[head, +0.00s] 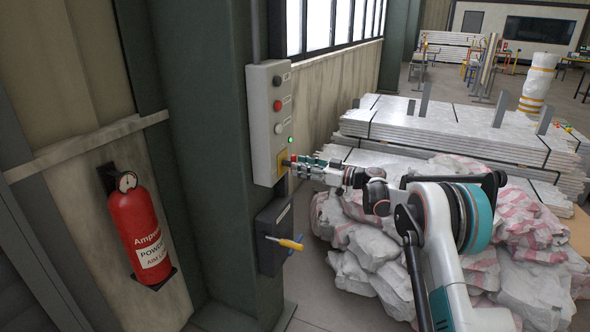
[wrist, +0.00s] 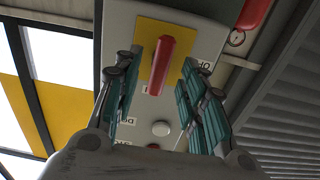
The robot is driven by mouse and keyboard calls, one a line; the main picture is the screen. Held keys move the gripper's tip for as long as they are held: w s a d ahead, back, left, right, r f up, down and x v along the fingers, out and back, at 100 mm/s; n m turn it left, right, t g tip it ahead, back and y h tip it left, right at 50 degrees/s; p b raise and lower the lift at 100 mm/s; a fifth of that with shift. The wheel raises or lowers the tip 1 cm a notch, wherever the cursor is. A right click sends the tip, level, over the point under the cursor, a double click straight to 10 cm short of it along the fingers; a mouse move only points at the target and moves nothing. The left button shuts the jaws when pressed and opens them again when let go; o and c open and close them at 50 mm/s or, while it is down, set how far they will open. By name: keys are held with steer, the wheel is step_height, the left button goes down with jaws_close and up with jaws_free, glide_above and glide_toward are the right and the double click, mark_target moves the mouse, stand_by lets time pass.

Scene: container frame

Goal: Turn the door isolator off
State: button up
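The grey control box (head: 262,128) is mounted on the green column. The door isolator is a red handle (wrist: 172,62) on a yellow plate (wrist: 147,42) at the box's lower end. In the head view the yellow plate (head: 282,164) is partly covered by my gripper (head: 299,163). In the wrist view my gripper (wrist: 158,70) is open, with one finger on each side of the red handle. Gaps show between the fingers and the handle. The handle lies lengthwise up and down in the wrist view. Its label is too small to read.
The box also carries a black button (head: 277,81), a red button (head: 278,105), a pale button (head: 278,128) and a lit green lamp (head: 290,140). A dark box (head: 273,238) with a yellow-handled tool (head: 286,242) is below. A fire extinguisher (head: 139,225) hangs left. Wrapped sacks (head: 370,240) lie right.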

mark_target(290, 164)
steer(key=shift+b+x, duration=0.3)
steer(key=shift+x, duration=1.2)
jaws_close()
steer(key=shift+m, duration=0.4)
steer(key=m, duration=0.3)
steer(key=shift+m+p, duration=0.3)
steer(key=m, duration=0.4)
steer(key=shift+m, duration=0.3)
steer(key=m, duration=0.4)
steer(key=shift+w+m+p, duration=0.1)
steer(key=shift+m+p, duration=0.2)
steer(key=shift+m, duration=2.2)
